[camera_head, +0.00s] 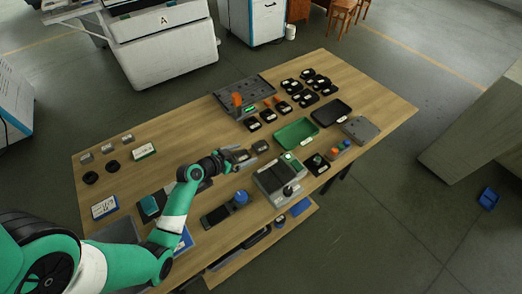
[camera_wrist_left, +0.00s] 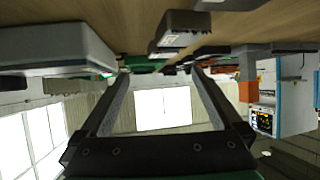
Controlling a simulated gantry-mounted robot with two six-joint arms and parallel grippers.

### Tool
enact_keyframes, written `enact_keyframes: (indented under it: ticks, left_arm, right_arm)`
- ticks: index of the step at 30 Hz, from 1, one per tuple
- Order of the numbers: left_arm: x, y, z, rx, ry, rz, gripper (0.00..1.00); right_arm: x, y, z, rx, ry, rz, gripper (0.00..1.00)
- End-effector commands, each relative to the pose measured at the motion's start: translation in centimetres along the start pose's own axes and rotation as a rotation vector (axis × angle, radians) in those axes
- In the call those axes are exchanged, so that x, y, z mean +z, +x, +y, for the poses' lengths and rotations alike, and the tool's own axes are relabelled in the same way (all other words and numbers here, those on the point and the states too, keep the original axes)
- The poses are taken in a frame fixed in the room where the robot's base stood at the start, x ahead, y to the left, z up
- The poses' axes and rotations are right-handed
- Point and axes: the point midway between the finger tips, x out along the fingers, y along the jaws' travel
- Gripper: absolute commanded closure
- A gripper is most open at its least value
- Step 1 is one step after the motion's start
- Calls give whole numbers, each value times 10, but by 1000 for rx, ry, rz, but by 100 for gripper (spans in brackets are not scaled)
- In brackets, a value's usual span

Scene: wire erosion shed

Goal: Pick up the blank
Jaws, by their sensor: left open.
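My left gripper (camera_head: 238,157) is low over the middle of the wooden table, pointing to the right. In the left wrist view its two fingers (camera_wrist_left: 160,73) are apart with nothing between them. A small dark block (camera_head: 260,146) lies just beyond the fingertips, apart from them. A grey block with a pale label (camera_wrist_left: 182,30) shows near the fingers in the left wrist view, which is upside down. Several small grey metal blocks (camera_head: 106,149) stand at the table's left end. I cannot tell for certain which block is the blank. My right gripper is out of view.
A grey device with a lit green button (camera_head: 272,184) stands right of the gripper. A green tray (camera_head: 295,134), a dark tray (camera_head: 330,113) and several black holders (camera_head: 312,80) lie further back. A grey fixture plate (camera_head: 245,93) is behind. Bare wood (camera_head: 180,130) lies left of the plate.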

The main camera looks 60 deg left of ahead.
Motion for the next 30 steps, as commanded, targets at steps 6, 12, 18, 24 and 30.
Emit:
enact_keyframes:
  ticks: [6, 12, 18, 24, 30]
  left_arm:
    - [2, 40, 0, 2, 2, 1, 0]
    - [1, 46, 0, 1, 1, 1, 0]
    - [2, 79, -3, 2, 4, 2, 0]
    - [-1, 96, -3, 1, 2, 2, 0]
    - [-1, 95, -3, 1, 2, 1, 5]
  right_arm:
    - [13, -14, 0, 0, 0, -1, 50]
    - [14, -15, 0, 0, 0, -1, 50]
    - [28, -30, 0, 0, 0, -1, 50]
    - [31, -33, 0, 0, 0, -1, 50]
    - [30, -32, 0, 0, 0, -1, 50]
